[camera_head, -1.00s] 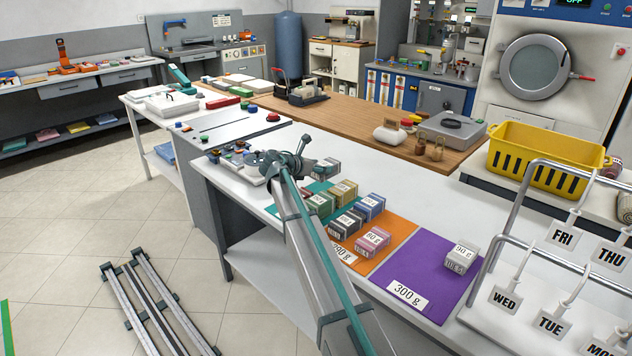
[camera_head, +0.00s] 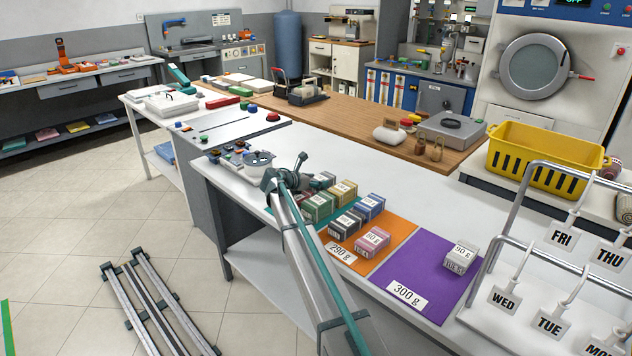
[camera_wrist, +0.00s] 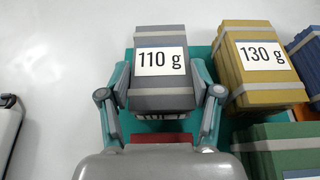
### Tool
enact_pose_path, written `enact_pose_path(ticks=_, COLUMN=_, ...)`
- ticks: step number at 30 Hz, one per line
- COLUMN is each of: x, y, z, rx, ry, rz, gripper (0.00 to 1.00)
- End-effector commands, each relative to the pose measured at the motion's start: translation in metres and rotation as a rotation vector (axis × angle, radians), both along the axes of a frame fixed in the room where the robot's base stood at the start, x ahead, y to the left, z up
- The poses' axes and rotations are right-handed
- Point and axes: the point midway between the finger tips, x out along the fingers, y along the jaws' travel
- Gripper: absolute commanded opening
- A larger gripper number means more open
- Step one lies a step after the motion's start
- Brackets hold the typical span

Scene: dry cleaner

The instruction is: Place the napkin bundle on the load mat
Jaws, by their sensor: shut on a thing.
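My gripper (camera_wrist: 161,100) is shut on a grey napkin bundle labelled 110 g (camera_wrist: 160,95). In the head view my gripper (camera_head: 300,180) is over the far part of the teal mat (camera_head: 283,217), and the grey bundle (camera_head: 327,178) shows partly beyond it. The teal mat also shows under and around the bundle in the wrist view (camera_wrist: 120,65). I cannot tell whether the bundle touches the mat. A yellow bundle labelled 130 g (camera_wrist: 262,68) is close on its right. A green bundle (camera_head: 318,207) and a blue bundle (camera_head: 370,206) are nearby.
An orange mat marked 290 g (camera_head: 396,236) holds a dark grey bundle (camera_head: 345,223) and a pink bundle (camera_head: 371,243). A purple mat marked 300 g (camera_head: 425,262) holds a light grey bundle (camera_head: 460,259). White counter (camera_head: 400,190) is clear behind the mats.

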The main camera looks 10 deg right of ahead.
Motion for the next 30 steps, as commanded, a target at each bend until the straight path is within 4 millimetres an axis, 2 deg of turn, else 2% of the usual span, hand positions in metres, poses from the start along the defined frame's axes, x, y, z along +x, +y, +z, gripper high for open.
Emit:
enact_pose_path(ticks=5, x=0.000, y=0.000, z=-0.003, rx=-0.001, ry=0.001, rz=0.000, gripper=0.26)
enact_pose_path(ticks=6, x=0.000, y=0.000, z=-0.003, rx=-0.001, ry=0.001, rz=0.000, gripper=0.69)
enact_pose_path(ticks=10, x=0.000, y=0.000, z=-0.003, rx=-0.001, ry=0.001, rz=0.000, gripper=0.89)
enact_pose_path(ticks=22, x=0.000, y=0.000, z=0.000, rx=0.000, ry=0.000, rz=0.000, gripper=0.89)
enact_pose_path(ticks=30, x=-0.021, y=0.027, z=0.013, rx=0.000, ry=0.000, rz=0.002, gripper=0.89)
